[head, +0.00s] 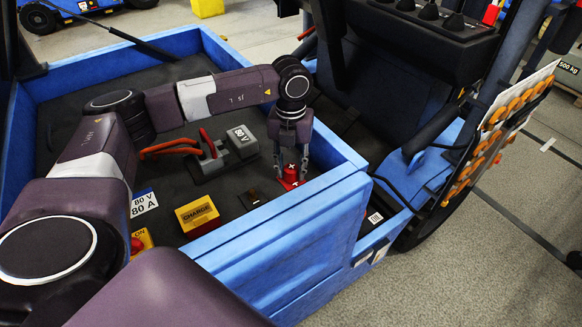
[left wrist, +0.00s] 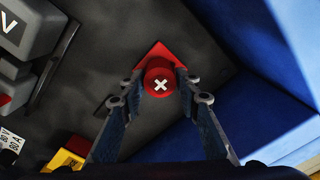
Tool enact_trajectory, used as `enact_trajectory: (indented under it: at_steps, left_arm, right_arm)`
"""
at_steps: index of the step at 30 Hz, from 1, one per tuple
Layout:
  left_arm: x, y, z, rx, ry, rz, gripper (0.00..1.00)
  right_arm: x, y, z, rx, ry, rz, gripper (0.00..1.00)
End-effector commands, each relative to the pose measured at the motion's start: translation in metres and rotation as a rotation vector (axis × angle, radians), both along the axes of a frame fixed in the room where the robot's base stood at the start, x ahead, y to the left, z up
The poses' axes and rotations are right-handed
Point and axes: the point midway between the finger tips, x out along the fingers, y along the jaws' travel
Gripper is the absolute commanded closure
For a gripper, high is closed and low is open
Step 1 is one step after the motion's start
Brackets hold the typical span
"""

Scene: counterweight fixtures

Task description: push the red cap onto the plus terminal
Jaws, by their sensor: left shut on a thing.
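The red cap (head: 291,170) has a white cross mark on its top and stands near the inner right corner of the blue-walled compartment. It also shows in the left wrist view (left wrist: 160,84). My left gripper (head: 291,176) points down with its two fingers on either side of the cap, shut on it. A red square base (left wrist: 152,52) shows under and behind the cap. The plus terminal itself is hidden by the cap and fingers; I cannot tell how far down the cap sits. My right gripper is not in view.
A grey connector (head: 212,160) with red cables, an 80 V block (head: 242,138), a yellow CHARGE box (head: 197,214) and a small dark brown piece (head: 250,199) are nearby on the dark floor. The blue wall (head: 345,190) rises close to the right of the gripper.

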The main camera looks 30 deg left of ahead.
Motion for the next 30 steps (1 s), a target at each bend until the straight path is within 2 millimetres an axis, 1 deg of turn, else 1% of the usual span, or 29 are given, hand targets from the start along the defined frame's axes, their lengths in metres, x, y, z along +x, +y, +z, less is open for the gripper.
enact_trajectory:
  at_steps: [7, 8, 13, 20, 23, 26, 30]
  left_arm:
    - [0.0, 0.0, -0.006, 0.0, 0.0, 0.0, 0.79]
    - [0.0, 0.0, -0.005, 0.0, 0.0, 0.0, 0.68]
    - [0.0, 0.0, -0.005, 0.0, 0.0, 0.0, 0.49]
    - [0.0, 0.0, -0.005, 0.0, 0.0, 0.0, 0.49]
    - [0.0, 0.0, -0.002, -0.001, -0.001, 0.0, 0.49]
    - [0.001, 0.0, 0.009, -0.001, -0.004, 0.0, 0.49]
    - [0.002, 0.0, 0.036, -0.001, -0.005, 0.0, 0.49]
  right_arm:
    - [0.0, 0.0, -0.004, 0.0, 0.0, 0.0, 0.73]
    - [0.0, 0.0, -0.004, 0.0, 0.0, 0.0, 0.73]
    - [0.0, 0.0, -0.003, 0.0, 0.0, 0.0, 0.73]
    - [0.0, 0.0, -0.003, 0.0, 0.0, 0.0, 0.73]
    - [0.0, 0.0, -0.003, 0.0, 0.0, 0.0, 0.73]
    - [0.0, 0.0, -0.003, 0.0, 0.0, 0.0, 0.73]
    - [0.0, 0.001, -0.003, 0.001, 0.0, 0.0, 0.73]
